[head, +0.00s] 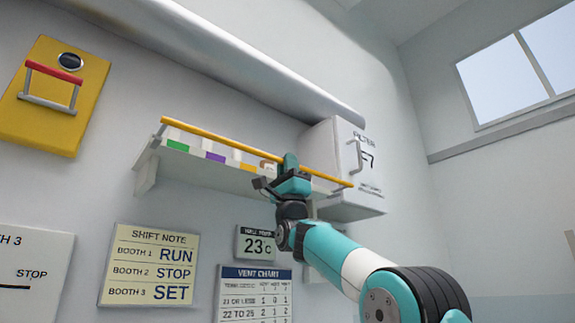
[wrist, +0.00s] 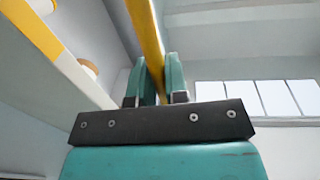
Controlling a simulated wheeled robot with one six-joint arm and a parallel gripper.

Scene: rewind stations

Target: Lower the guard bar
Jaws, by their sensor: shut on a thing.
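The guard bar (head: 223,144) is a long thin yellow bar. In the head view it runs along the front of a wall shelf (head: 212,175), sloping down to the right, at about the height of the things on the shelf. My gripper (head: 290,162) is shut on the bar right of its middle. In the wrist view the yellow bar (wrist: 146,35) passes between the two teal fingers of my gripper (wrist: 160,78). The fingers hide a short part of the bar.
A white filter box (head: 325,146) with a handle is at the right end. A yellow panel with a red-gripped handle (head: 56,72) hangs at upper left. Signs (head: 150,266) hang below the shelf.

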